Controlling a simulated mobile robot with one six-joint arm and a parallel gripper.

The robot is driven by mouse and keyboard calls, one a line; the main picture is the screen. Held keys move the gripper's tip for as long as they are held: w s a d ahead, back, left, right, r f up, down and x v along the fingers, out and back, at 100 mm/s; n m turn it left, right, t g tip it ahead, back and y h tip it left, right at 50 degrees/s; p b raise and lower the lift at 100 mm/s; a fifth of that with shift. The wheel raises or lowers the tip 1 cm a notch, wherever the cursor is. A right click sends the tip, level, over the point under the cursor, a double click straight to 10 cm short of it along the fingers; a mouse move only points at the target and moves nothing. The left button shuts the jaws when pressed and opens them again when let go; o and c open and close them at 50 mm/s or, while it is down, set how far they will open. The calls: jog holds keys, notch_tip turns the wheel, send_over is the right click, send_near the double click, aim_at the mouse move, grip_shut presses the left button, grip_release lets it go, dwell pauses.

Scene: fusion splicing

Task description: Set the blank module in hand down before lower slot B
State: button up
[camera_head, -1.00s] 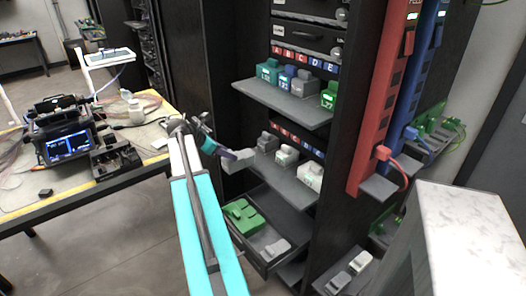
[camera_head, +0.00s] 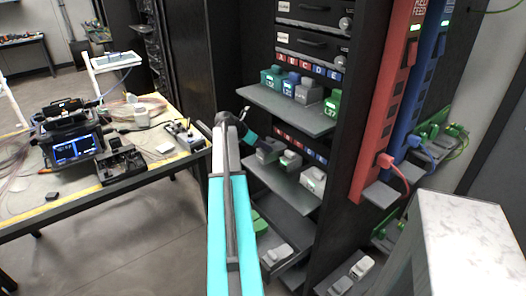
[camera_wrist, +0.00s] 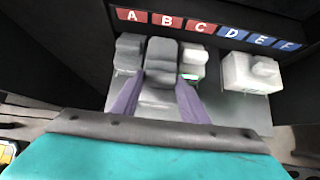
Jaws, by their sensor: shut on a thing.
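My gripper (camera_wrist: 162,82) is shut on a grey blank module (camera_wrist: 161,61), with one purple finger on each side of it. In the wrist view the module is in front of the B label (camera_wrist: 165,19) on the lower label strip. In the head view my gripper (camera_head: 262,146) and the module are over the left part of the lower shelf (camera_head: 285,182). I cannot tell whether the module touches the shelf. A grey module (camera_wrist: 128,52) stands close on its left, and a light grey one (camera_wrist: 194,62) with a green mark close on its right.
A white module (camera_wrist: 250,72) stands farther right on the lower shelf, below D and E. The upper shelf (camera_head: 290,112) with several modules overhangs this row. An open drawer (camera_head: 285,222) is below. Red (camera_head: 385,110) and blue columns stand at the right.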

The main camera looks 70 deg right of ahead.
aim_at(263, 151)
jog(key=shift+s+d, duration=0.15)
jog(key=shift+d, duration=0.05)
jog(key=shift+f+p, duration=0.35)
jog(key=shift+f, duration=1.35)
jog(key=shift+f, duration=0.1)
jog(key=o, duration=1.4)
jog(key=shift+o, duration=0.2)
jog(key=b+v, duration=0.1)
jog(key=v, duration=1.1)
jog(key=shift+a, duration=0.1)
